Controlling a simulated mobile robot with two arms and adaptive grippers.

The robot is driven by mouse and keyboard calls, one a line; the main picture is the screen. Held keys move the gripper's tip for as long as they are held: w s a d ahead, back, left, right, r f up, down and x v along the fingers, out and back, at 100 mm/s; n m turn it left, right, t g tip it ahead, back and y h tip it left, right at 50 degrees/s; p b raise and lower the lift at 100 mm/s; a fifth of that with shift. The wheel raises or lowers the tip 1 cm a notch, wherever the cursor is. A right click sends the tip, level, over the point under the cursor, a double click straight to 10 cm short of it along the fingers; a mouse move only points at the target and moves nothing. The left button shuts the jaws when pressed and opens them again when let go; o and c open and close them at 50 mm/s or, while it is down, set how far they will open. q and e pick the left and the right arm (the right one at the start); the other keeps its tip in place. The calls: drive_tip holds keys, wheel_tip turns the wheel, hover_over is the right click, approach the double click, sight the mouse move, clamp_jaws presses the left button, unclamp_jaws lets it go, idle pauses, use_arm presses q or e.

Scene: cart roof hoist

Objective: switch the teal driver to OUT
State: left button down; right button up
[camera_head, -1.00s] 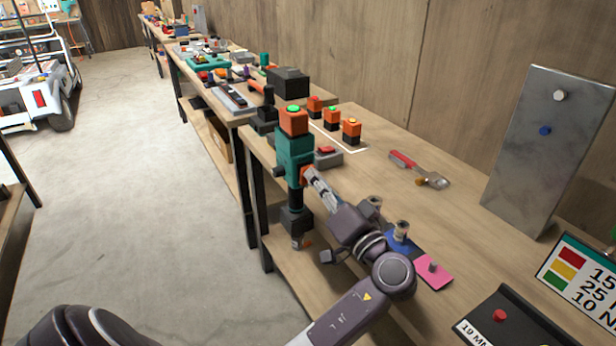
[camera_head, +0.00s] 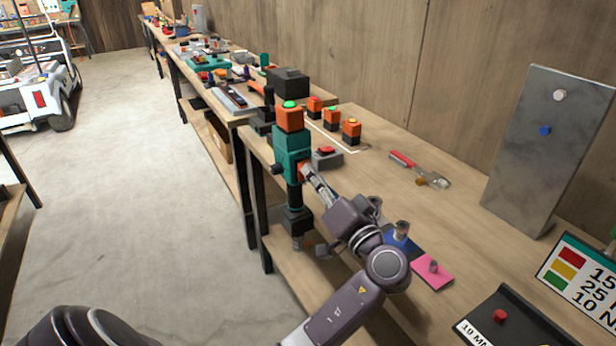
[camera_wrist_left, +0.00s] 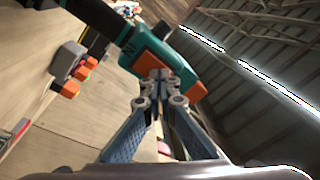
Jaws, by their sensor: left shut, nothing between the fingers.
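The teal driver (camera_head: 286,142) stands upright at the near bench's left edge in the head view. It has an orange block with a green light on top and a dark lower part. My left gripper (camera_head: 306,171) is shut and empty. Its tips meet at an orange part on the driver's side, at or very near contact. The tips (camera_wrist_left: 160,76) overlap that orange part in the wrist view, so the exact touch is hidden. My right gripper is not in view.
Several orange-and-black blocks (camera_head: 332,117) and a grey box with a red button (camera_head: 326,157) stand behind the driver. A red-handled tool (camera_head: 404,160) lies farther right. A pink plate (camera_head: 432,272) and a grey upright panel (camera_head: 551,150) are to the right.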

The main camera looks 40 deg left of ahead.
use_arm(q)
drive_tip(key=shift+w+a+r, duration=0.15)
drive_tip(key=shift+w+a, duration=0.05)
drive_tip(key=shift+a, duration=0.3)
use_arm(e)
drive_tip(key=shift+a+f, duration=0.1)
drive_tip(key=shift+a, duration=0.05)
use_arm(q)
drive_tip(key=b+v, duration=0.2)
drive_tip(key=v, duration=0.5)
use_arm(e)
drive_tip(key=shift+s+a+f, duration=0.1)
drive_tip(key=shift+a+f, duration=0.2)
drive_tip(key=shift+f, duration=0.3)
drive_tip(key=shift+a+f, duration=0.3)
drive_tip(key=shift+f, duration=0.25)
use_arm(q)
drive_tip(key=shift+a, duration=0.1)
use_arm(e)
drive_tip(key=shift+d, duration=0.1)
